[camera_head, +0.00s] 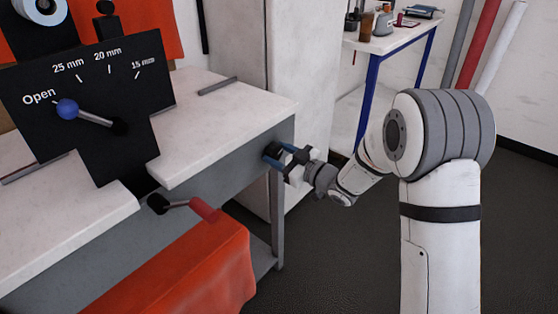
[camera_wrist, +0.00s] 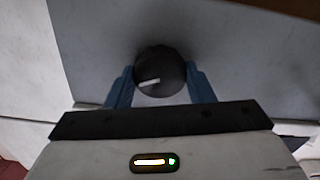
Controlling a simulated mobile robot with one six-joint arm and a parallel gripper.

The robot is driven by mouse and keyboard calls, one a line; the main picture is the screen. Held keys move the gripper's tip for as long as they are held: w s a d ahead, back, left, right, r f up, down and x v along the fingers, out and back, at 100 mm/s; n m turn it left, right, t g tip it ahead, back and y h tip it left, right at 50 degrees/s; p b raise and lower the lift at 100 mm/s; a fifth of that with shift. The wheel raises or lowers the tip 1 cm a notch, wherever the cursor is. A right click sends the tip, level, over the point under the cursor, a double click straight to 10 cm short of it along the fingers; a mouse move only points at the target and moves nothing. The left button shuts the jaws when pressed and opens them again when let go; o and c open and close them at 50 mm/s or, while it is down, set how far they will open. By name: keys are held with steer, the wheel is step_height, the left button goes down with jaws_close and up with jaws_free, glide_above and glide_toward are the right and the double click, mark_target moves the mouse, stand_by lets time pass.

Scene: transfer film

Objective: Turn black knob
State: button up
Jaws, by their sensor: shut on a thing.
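The black knob (camera_wrist: 160,66) is round with a white pointer mark and sits on the grey front panel of the bench. The mark points to the left and slightly down in the wrist view. My gripper (camera_wrist: 160,88) has its two blue fingers on either side of the knob, shut on it. In the head view my gripper (camera_head: 275,157) is at the right end of the grey panel, and the knob (camera_head: 272,149) shows only partly there, mostly hidden by the fingers.
A black plate (camera_head: 88,100) with a blue-knobbed lever (camera_head: 67,109) stands on the white bench top (camera_head: 235,105). A blue-legged table (camera_head: 385,42) stands behind. Dark floor is clear at the right.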

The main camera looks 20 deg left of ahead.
steer(key=shift+n, duration=0.3)
steer(key=o, duration=1)
steer(key=v, duration=0.8)
steer(key=shift+p, duration=0.35)
steer(key=shift+w+r, duration=0.1)
